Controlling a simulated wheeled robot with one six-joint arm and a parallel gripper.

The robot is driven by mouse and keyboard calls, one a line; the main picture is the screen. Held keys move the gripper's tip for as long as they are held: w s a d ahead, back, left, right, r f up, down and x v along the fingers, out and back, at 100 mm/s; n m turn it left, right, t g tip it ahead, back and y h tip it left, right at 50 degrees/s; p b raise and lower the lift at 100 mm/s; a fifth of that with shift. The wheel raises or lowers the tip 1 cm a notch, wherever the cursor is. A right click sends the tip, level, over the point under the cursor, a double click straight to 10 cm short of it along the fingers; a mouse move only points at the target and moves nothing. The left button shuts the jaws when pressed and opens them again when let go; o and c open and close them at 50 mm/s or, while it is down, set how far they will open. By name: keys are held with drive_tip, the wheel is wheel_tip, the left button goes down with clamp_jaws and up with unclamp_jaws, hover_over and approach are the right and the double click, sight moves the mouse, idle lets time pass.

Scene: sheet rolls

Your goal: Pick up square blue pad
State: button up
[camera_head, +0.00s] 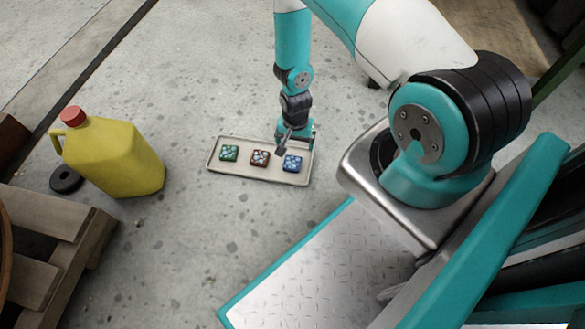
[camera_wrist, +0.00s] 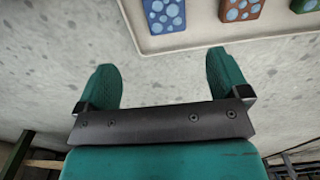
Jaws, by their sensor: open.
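The square blue pad (camera_head: 292,163) with pale spots lies flat at the right end of a shallow beige tray (camera_head: 258,178) on the floor. In the wrist view the blue pad (camera_wrist: 163,14) is at the top edge, partly cut off, beyond the fingertips. My gripper (camera_head: 296,143) is above the tray's far right edge, close to the blue pad. The wrist view shows my gripper (camera_wrist: 161,60) open, with bare floor and the tray rim between and past its teal fingers. Nothing is held.
A spotted red-brown pad (camera_head: 260,158) and a green pad (camera_head: 229,153) lie to the left in the same tray. A yellow jug (camera_head: 112,158) with a red cap, a black ring (camera_head: 66,180) and a wooden pallet (camera_head: 45,240) stand farther left. Floor around the tray is clear.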

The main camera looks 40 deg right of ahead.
drive_tip(key=b, duration=0.3)
hover_over(292, 162)
drive_tip(key=f, duration=0.6)
drive_tip(key=shift+s+d+f, duration=0.25)
drive_tip(key=shift+s+f, duration=0.05)
drive_tip(key=shift+s, duration=0.05)
drive_tip(key=f+b, duration=0.4)
drive_tip(key=f, duration=0.1)
drive_tip(key=shift+w+a+f+b, duration=0.2)
drive_tip(key=shift+w+b, duration=0.1)
drive_tip(key=shift+b, duration=0.1)
drive_tip(key=shift+r, duration=0.15)
drive_tip(key=shift+c, duration=0.2)
drive_tip(key=c, duration=1)
